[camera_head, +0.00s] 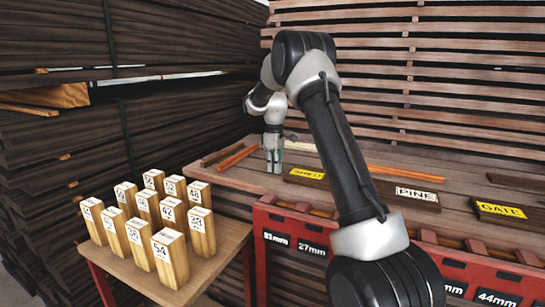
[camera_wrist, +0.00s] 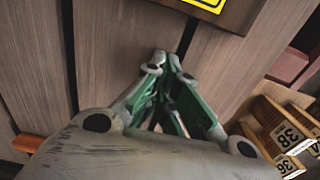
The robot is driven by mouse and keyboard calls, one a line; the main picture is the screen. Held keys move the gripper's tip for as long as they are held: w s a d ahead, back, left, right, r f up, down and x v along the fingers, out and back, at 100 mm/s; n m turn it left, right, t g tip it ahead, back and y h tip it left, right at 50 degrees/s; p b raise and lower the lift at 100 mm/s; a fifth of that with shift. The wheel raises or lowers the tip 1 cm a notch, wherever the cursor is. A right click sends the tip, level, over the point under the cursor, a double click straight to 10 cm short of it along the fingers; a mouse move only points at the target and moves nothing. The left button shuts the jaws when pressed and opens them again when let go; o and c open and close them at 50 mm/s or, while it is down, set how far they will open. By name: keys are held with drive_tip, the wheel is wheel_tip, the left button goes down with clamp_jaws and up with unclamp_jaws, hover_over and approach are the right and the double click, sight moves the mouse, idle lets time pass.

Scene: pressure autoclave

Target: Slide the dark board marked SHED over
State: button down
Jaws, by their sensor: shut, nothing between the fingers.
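The dark board marked SHED (camera_head: 307,174) lies flat on the wooden bench, with a yellow label on top. In the wrist view, part of the board (camera_wrist: 232,16) and its yellow label show at the top edge. My gripper (camera_head: 273,168) points down just left of the board in the head view. Its fingertips (camera_wrist: 166,62) are together and empty. In the wrist view a small gap shows between the tips and the board. I cannot tell whether the tips touch the bench.
Boards marked PINE (camera_head: 415,194) and GATE (camera_head: 500,210) lie further right. Reddish sticks (camera_head: 238,158) lie left of my gripper. A red rack (camera_head: 300,232) runs along the bench front. Several numbered wooden blocks (camera_head: 170,258) stand on a low table at left.

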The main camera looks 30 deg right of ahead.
sight(306, 174)
drive_tip(key=shift+s+d+r, duration=0.1)
drive_tip(key=shift+s+d, duration=0.9)
drive_tip(key=shift+s, duration=0.3)
drive_tip(key=s+d, duration=0.4)
drive_tip(key=s, duration=0.1)
drive_tip(key=s+d, duration=0.1)
drive_tip(key=s, duration=0.1)
drive_tip(key=shift+s+d, duration=0.2)
drive_tip(key=shift+d, duration=0.2)
